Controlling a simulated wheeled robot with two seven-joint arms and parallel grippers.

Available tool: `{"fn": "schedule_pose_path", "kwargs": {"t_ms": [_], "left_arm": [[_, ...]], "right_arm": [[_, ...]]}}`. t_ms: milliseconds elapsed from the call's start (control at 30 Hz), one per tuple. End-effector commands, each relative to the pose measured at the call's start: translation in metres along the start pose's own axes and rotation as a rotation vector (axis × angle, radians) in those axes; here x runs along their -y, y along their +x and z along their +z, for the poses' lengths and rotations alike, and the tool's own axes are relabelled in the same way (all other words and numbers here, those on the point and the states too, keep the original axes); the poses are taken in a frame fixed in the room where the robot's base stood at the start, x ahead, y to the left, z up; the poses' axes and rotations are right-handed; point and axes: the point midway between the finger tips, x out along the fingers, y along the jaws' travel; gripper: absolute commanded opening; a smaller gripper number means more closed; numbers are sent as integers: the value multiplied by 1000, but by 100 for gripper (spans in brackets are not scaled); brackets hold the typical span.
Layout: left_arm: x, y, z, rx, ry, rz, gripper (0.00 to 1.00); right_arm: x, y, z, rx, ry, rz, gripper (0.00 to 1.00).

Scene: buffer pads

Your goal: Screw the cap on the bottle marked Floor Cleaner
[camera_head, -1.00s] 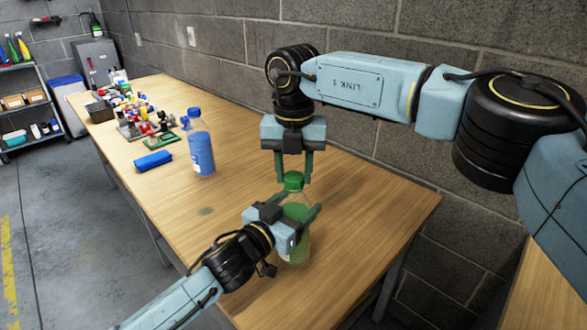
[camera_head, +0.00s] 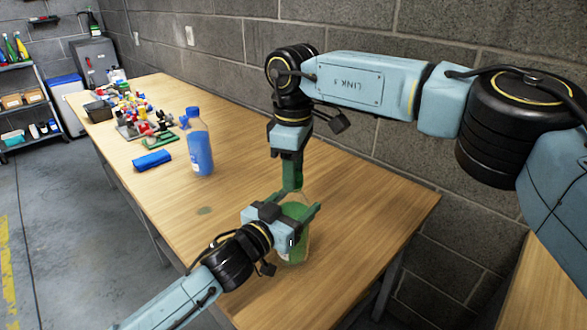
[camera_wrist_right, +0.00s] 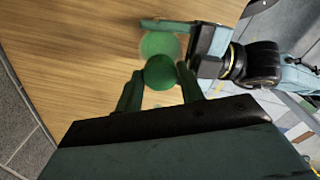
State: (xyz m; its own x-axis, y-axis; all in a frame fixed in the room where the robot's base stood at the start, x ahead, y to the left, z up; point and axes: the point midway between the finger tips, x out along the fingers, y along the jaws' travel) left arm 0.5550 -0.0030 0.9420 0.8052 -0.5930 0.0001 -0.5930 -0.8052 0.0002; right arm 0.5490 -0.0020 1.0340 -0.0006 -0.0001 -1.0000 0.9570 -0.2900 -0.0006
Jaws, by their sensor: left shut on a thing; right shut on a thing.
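A clear bottle with green contents (camera_head: 295,252) stands upright near the table's right end. My left gripper (camera_head: 298,212) is shut around its upper body. A green cap (camera_wrist_right: 160,72) sits at the top of this bottle, in line with its mouth. My right gripper (camera_head: 292,186) points straight down and is shut on the cap, with a finger on each side in the right wrist view. The fingers mostly hide the cap in the head view. I cannot read the bottle's label or see how the threads sit.
A blue bottle with a blue cap (camera_head: 198,145) stands farther left on the wooden table (camera_head: 235,180). A blue case (camera_head: 152,160) and a cluster of small coloured items (camera_head: 133,115) lie beyond. A block wall (camera_head: 400,165) runs along the back.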

Motion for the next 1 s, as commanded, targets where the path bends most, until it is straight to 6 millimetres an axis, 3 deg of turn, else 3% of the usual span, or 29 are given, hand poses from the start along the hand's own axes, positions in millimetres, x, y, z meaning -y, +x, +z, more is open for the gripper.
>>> {"fn": "schedule_pose_path", "kwargs": {"t_ms": [133,433,467,600,1000], "left_arm": [[0,0,1,2,0,0,3],[0,0,1,2,0,-1,3],[0,0,1,2,0,-1,3],[0,0,1,2,0,-1,3],[0,0,1,2,0,0,3]], "right_arm": [[0,-2,0,-3,93,2,17],[-1,-2,0,-3,103,2,17],[-1,-2,0,-3,103,2,42],[0,-1,0,-2,102,2,60],[0,-8,0,-2,101,2,60]]}}
